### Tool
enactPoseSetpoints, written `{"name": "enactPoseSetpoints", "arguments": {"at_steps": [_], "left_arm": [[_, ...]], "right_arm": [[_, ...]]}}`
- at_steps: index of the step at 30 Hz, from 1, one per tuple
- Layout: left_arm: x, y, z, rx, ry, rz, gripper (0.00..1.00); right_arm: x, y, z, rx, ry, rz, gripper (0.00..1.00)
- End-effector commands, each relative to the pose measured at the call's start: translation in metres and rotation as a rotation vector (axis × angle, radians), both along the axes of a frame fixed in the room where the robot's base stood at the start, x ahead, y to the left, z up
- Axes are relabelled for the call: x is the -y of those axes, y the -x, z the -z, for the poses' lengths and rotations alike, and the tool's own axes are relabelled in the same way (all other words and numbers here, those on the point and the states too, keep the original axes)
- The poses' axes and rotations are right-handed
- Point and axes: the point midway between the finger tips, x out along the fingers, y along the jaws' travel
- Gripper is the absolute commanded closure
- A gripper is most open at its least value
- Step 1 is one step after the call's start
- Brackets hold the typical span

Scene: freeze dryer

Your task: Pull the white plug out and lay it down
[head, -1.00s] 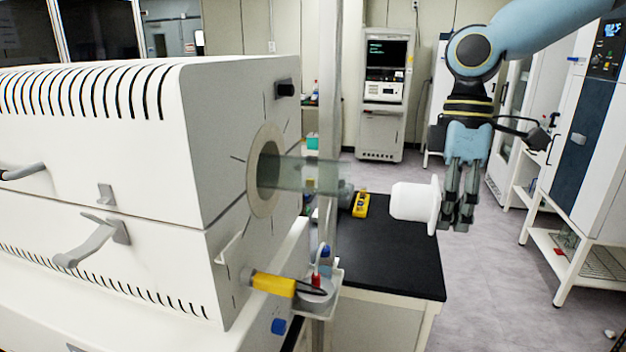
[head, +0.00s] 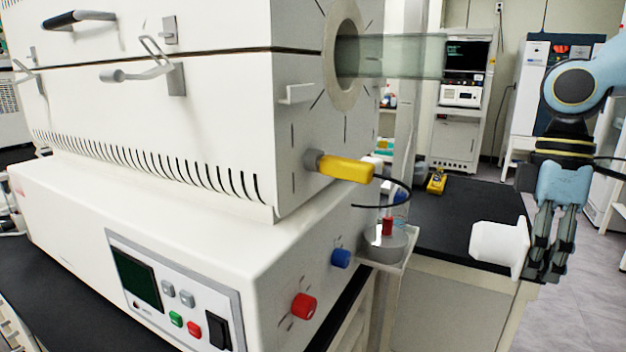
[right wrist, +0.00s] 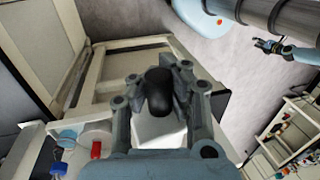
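The white plug (head: 498,246) hangs in the air over the black bench top in the head view, apart from the glass tube (head: 395,56). My right gripper (head: 546,270) points down at the plug's right side, its fingers shut on it. In the right wrist view a black knob (right wrist: 159,90) sits between the fingers, with the plug's white body (right wrist: 158,128) beyond it. The tube sticks out of the round port of the white furnace (head: 290,170), its outer end clear of the plug. My left gripper (right wrist: 268,46) shows small in the right wrist view; its fingers are unclear.
The black bench top (head: 460,215) has bare room below and left of the plug. A yellow device (head: 436,183) lies at its back. A yellow-handled fitting (head: 345,168) with a black cable juts from the furnace. A small shelf (head: 388,262) holds a grey container.

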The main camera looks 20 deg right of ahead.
Motion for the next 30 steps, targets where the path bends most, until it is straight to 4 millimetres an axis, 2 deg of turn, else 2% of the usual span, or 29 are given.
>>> {"name": "enactPoseSetpoints", "arguments": {"at_steps": [1, 3, 15, 30], "left_arm": [[0.0, 0.002, 0.014, -0.004, 0.0, 0.0, 0.6], [0.0, 0.003, 0.017, -0.005, 0.0, 0.0, 0.6], [0.0, 0.004, 0.014, -0.006, 0.0, 0.0, 0.6], [0.0, -0.003, -0.038, 0.006, 0.0, 0.0, 0.6]], "right_arm": [[0.0, 0.0, 0.015, -0.002, 0.0, 0.0, 1.0], [0.0, 0.0, 0.018, -0.004, 0.0, -0.001, 1.0], [0.0, 0.001, 0.015, -0.004, 0.0, -0.001, 1.0], [-0.021, 0.046, 0.012, -0.005, -0.003, 0.0, 1.0]]}}
